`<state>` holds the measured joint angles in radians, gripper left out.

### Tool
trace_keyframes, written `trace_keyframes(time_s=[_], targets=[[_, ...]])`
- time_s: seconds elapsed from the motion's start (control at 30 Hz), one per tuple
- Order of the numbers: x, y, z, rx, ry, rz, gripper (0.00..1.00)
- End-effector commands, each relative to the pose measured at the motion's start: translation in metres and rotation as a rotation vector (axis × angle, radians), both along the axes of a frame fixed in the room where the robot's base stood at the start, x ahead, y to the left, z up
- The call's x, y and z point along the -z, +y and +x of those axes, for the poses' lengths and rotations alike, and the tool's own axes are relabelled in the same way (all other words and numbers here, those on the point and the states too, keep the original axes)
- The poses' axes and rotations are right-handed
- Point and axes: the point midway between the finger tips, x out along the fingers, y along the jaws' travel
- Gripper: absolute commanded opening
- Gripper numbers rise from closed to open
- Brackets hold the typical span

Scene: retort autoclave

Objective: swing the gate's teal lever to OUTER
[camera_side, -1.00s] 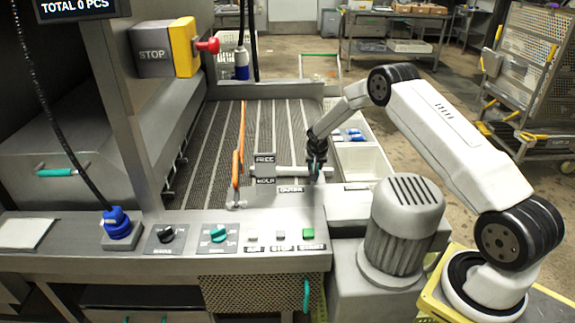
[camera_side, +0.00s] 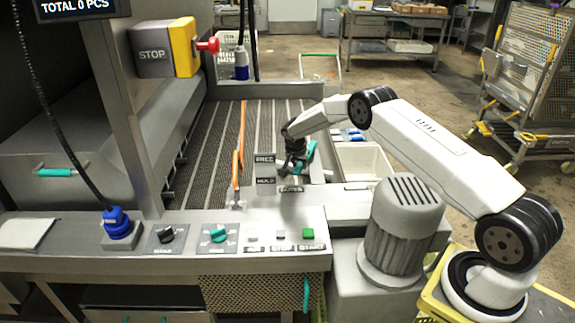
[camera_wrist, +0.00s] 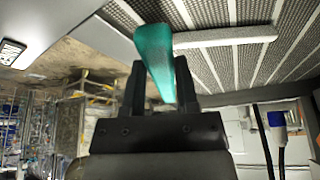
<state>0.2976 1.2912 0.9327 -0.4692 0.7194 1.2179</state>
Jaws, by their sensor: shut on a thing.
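The teal lever (camera_wrist: 156,62) stands between the two dark fingers of my gripper (camera_wrist: 158,85) in the wrist view, and the fingers are shut on it. In the side view my gripper (camera_side: 297,170) is over the right end of the conveyor, and the teal lever (camera_side: 311,153) shows tilted at its right side. The gate's orange bar (camera_side: 238,155) stands to the left. The FREE plate (camera_side: 265,158) and the HOLD plate (camera_side: 265,181) are just left of my gripper. A label (camera_side: 291,189) below my gripper is too small to read with certainty.
The slatted conveyor bed (camera_side: 203,150) lies left of my gripper. A white bin (camera_side: 362,163) stands to its right. The control panel (camera_side: 260,240) and a grey motor (camera_side: 402,230) are in front. A red stop button (camera_side: 208,45) sticks out at the upper left.

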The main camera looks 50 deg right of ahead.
Motion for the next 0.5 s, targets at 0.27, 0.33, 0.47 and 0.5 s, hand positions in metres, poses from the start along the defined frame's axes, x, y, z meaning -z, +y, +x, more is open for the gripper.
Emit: trace_keyframes(time_s=[0.27,0.33,0.47,0.5], targets=[[-0.0011,-0.0005,0.0013,0.0,-0.004,-0.001,0.0],[-0.0012,-0.0006,0.0012,0.0,-0.004,-0.001,0.0],[-0.001,-0.0006,0.001,0.0,-0.003,-0.001,0.74],[-0.0009,-0.0005,0.0009,0.0,-0.003,-0.001,0.74]])
